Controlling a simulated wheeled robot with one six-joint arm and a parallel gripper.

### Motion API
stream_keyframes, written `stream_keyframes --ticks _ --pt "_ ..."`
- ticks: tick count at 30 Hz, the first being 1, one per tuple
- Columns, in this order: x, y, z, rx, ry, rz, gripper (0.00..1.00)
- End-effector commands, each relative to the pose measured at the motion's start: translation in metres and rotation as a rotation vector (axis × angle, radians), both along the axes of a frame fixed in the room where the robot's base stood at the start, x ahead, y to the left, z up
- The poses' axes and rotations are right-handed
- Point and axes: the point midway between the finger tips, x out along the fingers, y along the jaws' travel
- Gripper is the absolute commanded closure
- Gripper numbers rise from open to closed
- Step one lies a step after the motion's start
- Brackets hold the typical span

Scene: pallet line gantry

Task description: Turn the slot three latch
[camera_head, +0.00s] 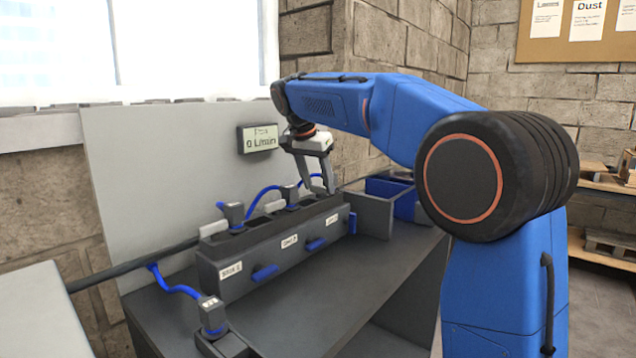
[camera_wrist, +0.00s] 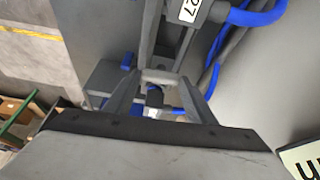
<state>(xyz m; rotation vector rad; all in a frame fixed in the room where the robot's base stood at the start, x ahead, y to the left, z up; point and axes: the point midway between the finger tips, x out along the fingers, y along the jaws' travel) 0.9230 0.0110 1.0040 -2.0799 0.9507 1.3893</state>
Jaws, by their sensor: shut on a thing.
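My gripper (camera_head: 318,188) reaches down over the far right slot of the dark manifold block (camera_head: 235,250). The other two blue latches, the middle one (camera_head: 316,244) and the left one (camera_head: 265,272), lie roughly level. The slot labels are too small to read surely.
Grey connectors with blue hoses sit in the left slot (camera_head: 233,213) and middle slot (camera_head: 290,194). Another connector (camera_head: 212,313) stands in a holder at the front left. A display (camera_head: 260,138) reads 0 L/min. A blue bin (camera_head: 390,188) stands right. The bench front (camera_head: 330,310) is clear.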

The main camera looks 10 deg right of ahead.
Motion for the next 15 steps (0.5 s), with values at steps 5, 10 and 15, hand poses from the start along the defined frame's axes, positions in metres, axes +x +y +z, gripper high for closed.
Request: stream_keyframes --ticks 5,10,15 --pt "0.0007 0.0009 -0.0004 0.000 0.001 -0.065 0.72" --pt "0.0009 0.0008 -0.0004 0.001 0.001 -0.094 0.72" --pt "0.0007 0.0007 -0.0003 0.000 0.000 -0.102 0.72"
